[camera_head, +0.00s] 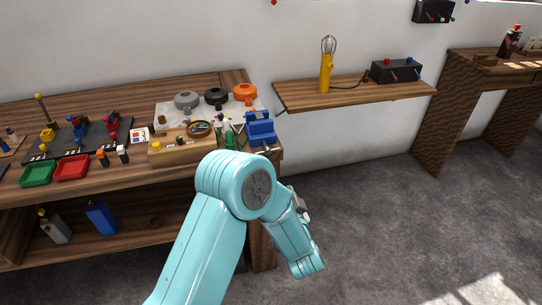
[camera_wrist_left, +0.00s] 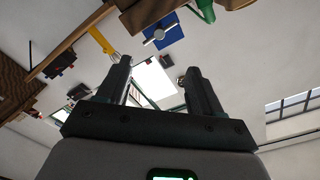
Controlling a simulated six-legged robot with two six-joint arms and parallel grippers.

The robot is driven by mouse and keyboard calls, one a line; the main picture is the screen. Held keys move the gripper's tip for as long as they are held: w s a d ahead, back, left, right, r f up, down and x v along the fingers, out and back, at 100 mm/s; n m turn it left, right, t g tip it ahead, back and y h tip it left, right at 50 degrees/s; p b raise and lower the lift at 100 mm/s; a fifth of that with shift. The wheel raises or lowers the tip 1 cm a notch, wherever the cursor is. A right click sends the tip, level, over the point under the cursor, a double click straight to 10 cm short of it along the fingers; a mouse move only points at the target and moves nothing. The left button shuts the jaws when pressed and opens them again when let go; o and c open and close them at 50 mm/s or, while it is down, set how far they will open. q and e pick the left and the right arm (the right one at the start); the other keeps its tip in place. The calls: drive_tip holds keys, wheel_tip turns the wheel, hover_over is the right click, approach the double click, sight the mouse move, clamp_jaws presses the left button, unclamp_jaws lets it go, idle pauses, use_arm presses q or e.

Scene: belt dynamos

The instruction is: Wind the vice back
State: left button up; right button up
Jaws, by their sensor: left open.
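The blue vice (camera_head: 261,130) stands at the right end of the wooden workbench (camera_head: 215,85), near its front corner. In the left wrist view the blue vice (camera_wrist_left: 165,30) shows at the top, beyond the fingertips, with a grey screw and crossbar on its near side. My left gripper (camera_wrist_left: 157,70) is open with nothing between its fingers, and it is apart from the vice. In the head view my left arm is bent in front of the bench, below the vice; its fingers cannot be made out there. My right gripper is not in view.
A green bottle-like thing (camera_head: 229,137) stands just left of the vice. A wooden block (camera_head: 181,147) with a yellow knob and a dark ring lies farther left. The floor right of the bench is clear.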

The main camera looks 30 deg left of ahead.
sight(268, 153)
use_arm(q)
drive_tip(key=p+x, duration=0.1)
drive_tip(key=x, duration=1.3)
drive_tip(key=shift+w+a+p, duration=0.15)
drive_tip(key=shift+w+p, duration=0.05)
drive_tip(key=shift+p, duration=0.2)
